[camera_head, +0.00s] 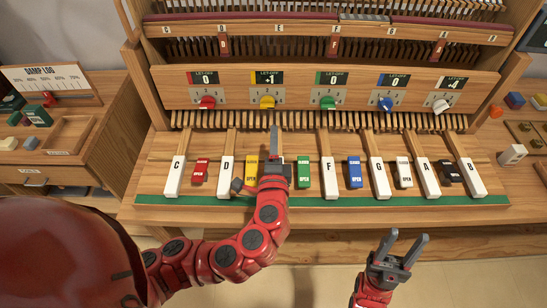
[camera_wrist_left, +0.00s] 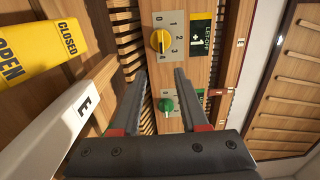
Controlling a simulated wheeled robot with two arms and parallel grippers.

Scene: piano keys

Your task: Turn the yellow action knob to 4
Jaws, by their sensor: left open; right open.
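The yellow action knob (camera_head: 267,102) sits on the wooden front panel under a display (camera_head: 267,78) reading +1. In the left wrist view the yellow knob (camera_wrist_left: 160,41) stands beside a scale numbered 0 to 4, past the fingertips. My left gripper (camera_head: 275,135) is in front of and below the knob, over the keys near E. In the left wrist view its fingers (camera_wrist_left: 159,78) are open and empty, apart from the knob. My right gripper (camera_head: 400,245) is open and empty in front of the keyboard's lower right.
The red (camera_head: 207,102), green (camera_head: 327,102), blue (camera_head: 385,103) and white (camera_head: 440,106) knobs share the panel. The green knob (camera_wrist_left: 167,105) is close to the left fingers in the wrist view. White keys and coloured open/closed blocks line the front. Side desks flank the piano.

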